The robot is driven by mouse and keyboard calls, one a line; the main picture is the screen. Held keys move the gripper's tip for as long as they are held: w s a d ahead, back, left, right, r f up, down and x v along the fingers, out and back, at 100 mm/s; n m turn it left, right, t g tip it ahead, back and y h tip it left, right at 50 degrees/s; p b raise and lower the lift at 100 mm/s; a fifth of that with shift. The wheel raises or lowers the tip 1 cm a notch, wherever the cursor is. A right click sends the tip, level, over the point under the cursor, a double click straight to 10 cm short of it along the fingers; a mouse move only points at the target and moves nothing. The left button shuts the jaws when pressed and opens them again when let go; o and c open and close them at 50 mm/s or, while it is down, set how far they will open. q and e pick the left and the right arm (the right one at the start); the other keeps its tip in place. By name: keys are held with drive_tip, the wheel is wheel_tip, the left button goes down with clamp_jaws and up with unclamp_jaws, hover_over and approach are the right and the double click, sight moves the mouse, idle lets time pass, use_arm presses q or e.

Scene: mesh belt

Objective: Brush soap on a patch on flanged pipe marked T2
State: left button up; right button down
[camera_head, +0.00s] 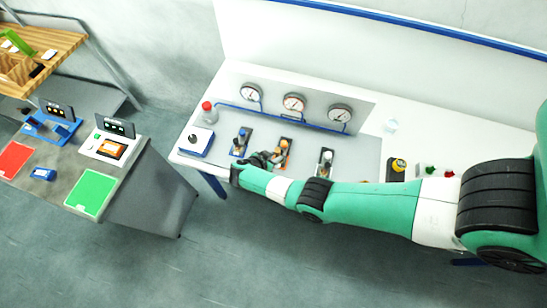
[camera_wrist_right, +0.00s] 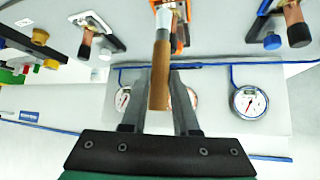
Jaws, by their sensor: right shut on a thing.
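Three pipe fixtures stand in a row on the grey bench plate: a blue one (camera_head: 241,140), an orange one (camera_head: 284,148) and a pale one (camera_head: 326,164). No T2 mark is readable. My right gripper (camera_head: 266,159) is just in front of the orange fixture. In the right wrist view, my right gripper (camera_wrist_right: 162,74) is shut on the wooden handle of a brush (camera_wrist_right: 160,62). The brush points at the orange fixture, which also shows there (camera_wrist_right: 181,34). Its bristle end is not clear, so I cannot tell contact. My left gripper is not in view.
Three gauges (camera_head: 294,103) on blue tubing stand behind the fixtures. A red-capped bottle (camera_head: 208,113) and a white and blue box (camera_head: 196,141) are at the bench's left end. Yellow, green and red knobs (camera_head: 399,165) are at the right. A side table (camera_head: 130,185) stands left.

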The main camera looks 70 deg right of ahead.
drive_tip(key=f+b, duration=0.1)
drive_tip(key=d+f+b, duration=0.1)
drive_tip(key=shift+w+f, duration=0.1)
drive_tip(key=shift+f, duration=0.2)
drive_tip(key=shift+d, duration=0.55)
drive_tip(key=shift+f+b, duration=0.35)
drive_tip(key=shift+f, duration=0.05)
drive_tip(key=shift+s+r+p, duration=0.15)
drive_tip(key=shift+s+p, duration=0.15)
drive_tip(key=shift+p, duration=0.3)
drive_tip(key=shift+s+d, duration=0.1)
drive_tip(key=shift+s, duration=0.15)
